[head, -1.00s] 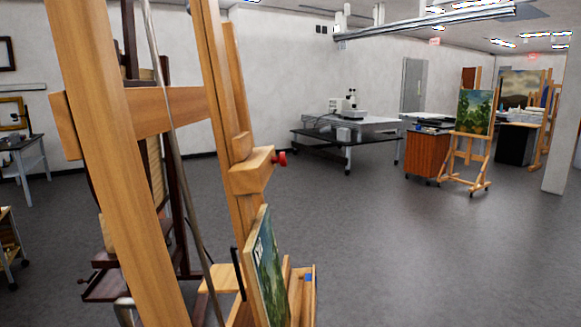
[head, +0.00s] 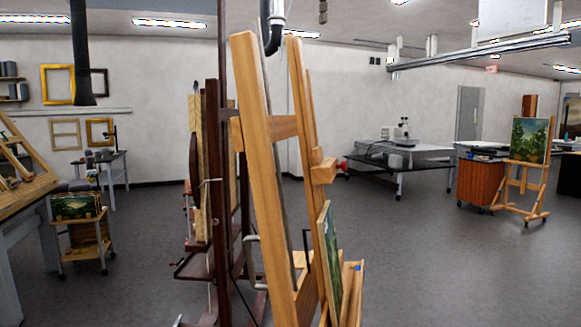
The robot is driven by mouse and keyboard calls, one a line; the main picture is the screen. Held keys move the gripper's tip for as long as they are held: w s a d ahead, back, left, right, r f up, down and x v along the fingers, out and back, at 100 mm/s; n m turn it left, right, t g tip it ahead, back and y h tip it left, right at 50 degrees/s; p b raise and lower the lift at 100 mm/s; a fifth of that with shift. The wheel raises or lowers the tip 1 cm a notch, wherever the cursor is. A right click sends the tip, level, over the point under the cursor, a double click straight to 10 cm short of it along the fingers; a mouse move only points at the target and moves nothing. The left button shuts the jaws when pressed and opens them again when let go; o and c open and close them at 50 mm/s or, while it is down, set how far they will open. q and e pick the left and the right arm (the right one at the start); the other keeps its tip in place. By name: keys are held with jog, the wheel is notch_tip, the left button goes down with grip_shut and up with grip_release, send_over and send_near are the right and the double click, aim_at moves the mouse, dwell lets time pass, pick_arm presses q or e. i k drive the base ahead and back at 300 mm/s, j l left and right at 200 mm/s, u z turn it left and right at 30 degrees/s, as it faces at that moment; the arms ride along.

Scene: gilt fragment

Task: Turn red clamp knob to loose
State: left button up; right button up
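The red clamp knob (head: 342,166) sticks out to the right of a wooden clamp block (head: 324,170) on the near easel (head: 262,150). The easel is seen from its side and back, and the knob is small, so its turn position cannot be read. A green painting (head: 329,262) stands on the easel's lower ledge, seen nearly edge-on. Neither of my grippers shows in the head view.
A dark wooden easel (head: 216,150) stands just left of the near easel. A trolley with a painting (head: 82,238) and a worktable (head: 22,208) are at the left. A microscope table (head: 385,180) stands behind. Grey floor (head: 440,270) is open at the right.

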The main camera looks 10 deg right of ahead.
aim_at(343, 165)
jog(key=i+l+u, duration=0.1)
jog(key=l+u, duration=0.3)
jog(key=i+l+u, duration=0.1)
jog(key=l+u, duration=0.65)
jog(key=l, duration=3)
jog(key=k, duration=0.05)
